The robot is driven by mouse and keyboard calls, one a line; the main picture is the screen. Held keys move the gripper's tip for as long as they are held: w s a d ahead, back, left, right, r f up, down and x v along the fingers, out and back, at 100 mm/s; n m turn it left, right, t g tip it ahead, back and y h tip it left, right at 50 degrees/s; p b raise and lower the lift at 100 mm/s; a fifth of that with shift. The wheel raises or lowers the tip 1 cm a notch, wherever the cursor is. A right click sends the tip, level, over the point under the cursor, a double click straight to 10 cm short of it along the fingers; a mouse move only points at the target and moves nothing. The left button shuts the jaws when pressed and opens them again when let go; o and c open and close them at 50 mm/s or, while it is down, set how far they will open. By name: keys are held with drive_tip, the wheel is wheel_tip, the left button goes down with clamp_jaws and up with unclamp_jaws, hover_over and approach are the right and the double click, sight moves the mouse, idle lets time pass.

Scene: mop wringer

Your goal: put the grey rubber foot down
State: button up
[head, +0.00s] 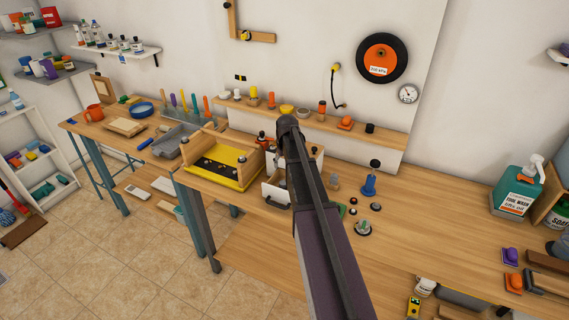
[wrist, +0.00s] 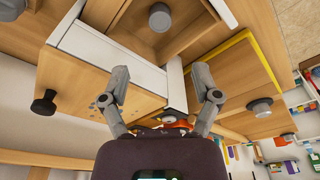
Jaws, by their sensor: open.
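In the wrist view my gripper (wrist: 161,72) is open, its two grey fingers wide apart, with nothing held between the tips. A grey round foot (wrist: 159,17) sits on a wooden surface beyond the fingers, at the top of that view. A second grey foot (wrist: 260,107) is on wood by a yellow edge to the right, and a third (wrist: 288,138) is below it. My arm hides the gripper there.
A white box with a drawer (head: 275,192) stands right of the frame, partly behind my arm. A blue-based tool (head: 370,184) and several small round dark parts (head: 376,206) are on the bench to the right.

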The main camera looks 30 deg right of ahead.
idle(0.4)
drive_tip(key=s+a+n+g, duration=0.1)
drive_tip(key=s+a, duration=2.2)
drive_tip(key=s, duration=0.1)
drive_tip(key=shift+s+f+g, duration=0.15)
drive_tip(key=shift+s+g, duration=0.2)
drive_tip(key=shift+g, duration=0.05)
